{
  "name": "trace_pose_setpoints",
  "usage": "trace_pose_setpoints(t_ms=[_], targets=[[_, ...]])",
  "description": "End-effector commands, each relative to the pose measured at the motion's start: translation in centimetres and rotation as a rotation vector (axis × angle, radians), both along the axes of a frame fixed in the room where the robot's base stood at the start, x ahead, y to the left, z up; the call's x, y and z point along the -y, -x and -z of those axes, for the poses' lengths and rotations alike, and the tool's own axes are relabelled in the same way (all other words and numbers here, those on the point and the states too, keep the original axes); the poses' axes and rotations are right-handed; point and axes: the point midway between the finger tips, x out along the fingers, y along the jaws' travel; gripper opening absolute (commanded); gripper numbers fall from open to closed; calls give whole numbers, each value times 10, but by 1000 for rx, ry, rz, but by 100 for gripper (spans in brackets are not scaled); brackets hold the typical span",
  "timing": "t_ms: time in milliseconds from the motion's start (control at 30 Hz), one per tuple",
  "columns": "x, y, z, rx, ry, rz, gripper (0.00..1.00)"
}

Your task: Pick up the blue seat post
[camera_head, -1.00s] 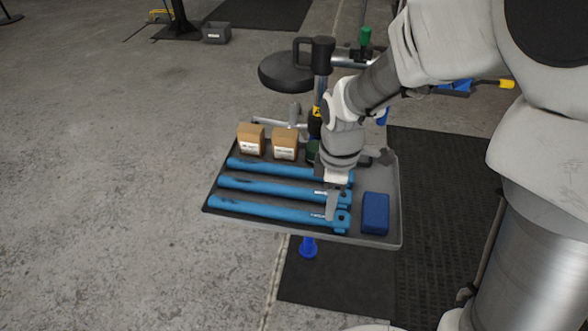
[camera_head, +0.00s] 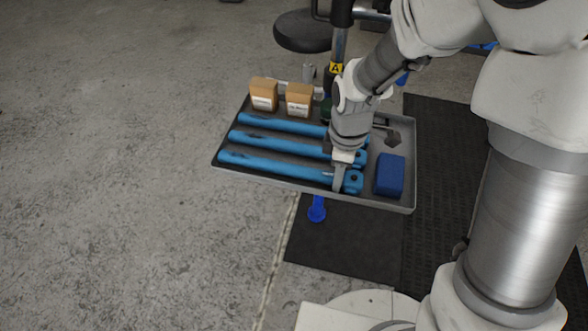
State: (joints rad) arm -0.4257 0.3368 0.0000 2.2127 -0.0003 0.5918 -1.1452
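Three blue seat posts lie side by side in a grey tray (camera_head: 400,207). The front post (camera_head: 270,165), the middle post (camera_head: 275,145) and the back post (camera_head: 280,125) all run left to right, with their clamp heads at the right end. My gripper (camera_head: 339,182) points down over the right part of the tray, at the front post just left of its clamp head. One finger shows; the other is hidden, so I cannot tell whether it grips the post. My wrist hides parts of the middle and back posts.
Two brown boxes (camera_head: 264,94) (camera_head: 298,100) stand at the tray's back left. A dark blue block (camera_head: 390,175) lies at its right end. A stand post (camera_head: 337,60) rises behind the tray. Black mats (camera_head: 345,245) lie on the floor; concrete at left is clear.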

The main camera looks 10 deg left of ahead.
Motion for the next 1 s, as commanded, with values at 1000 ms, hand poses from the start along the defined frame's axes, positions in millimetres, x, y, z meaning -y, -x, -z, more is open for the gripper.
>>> trace_pose_setpoints(t_ms=[1000], targets=[[0,-1,-45,5,-3,2,0]])
